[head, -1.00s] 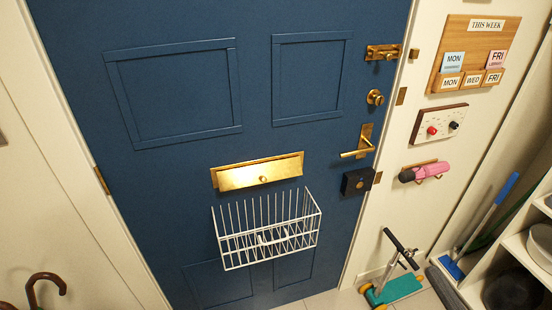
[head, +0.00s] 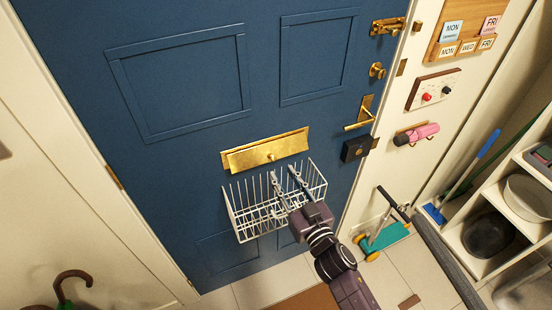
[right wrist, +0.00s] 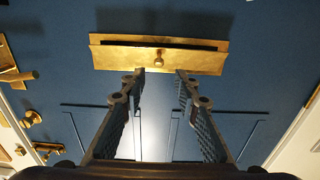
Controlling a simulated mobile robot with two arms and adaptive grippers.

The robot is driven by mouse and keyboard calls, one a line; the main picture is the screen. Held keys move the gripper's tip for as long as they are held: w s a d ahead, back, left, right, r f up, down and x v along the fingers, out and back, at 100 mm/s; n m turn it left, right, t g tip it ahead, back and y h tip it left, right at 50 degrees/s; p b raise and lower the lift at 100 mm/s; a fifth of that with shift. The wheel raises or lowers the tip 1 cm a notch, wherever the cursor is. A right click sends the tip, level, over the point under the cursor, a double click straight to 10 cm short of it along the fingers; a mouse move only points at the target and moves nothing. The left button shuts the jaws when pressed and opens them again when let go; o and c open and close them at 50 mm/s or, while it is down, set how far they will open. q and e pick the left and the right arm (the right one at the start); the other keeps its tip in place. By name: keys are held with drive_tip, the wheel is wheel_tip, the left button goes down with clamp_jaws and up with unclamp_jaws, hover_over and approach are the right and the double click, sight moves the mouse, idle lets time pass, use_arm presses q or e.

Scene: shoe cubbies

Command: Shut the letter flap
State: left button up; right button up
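The brass letter flap (head: 262,154), with a small round knob, is on the blue door above a white wire basket (head: 262,218). It stands out from its backing plate at an angle, with a dark gap along one edge in the right wrist view (right wrist: 120,57). My right gripper (head: 284,174) reaches up from below, over the basket, with its fingertips just below the flap. Its two fingers are apart and empty in the right wrist view (right wrist: 160,74), either side of the knob's line. I cannot tell whether they touch the flap. My left gripper is not in view.
The lever handle (head: 360,124) and a dark lock box (head: 357,149) are right of the flap. A scooter (head: 384,236) stands on the floor to the right, near an open shelf (head: 492,212). An umbrella handle (head: 68,280) shows at lower left.

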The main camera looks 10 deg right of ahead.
sight(274, 159)
drive_tip(key=p+x, duration=0.1)
drive_tip(key=x, duration=0.5)
drive_tip(key=shift+w, duration=0.4)
drive_tip(key=shift+c, duration=0.3)
clamp_jaws()
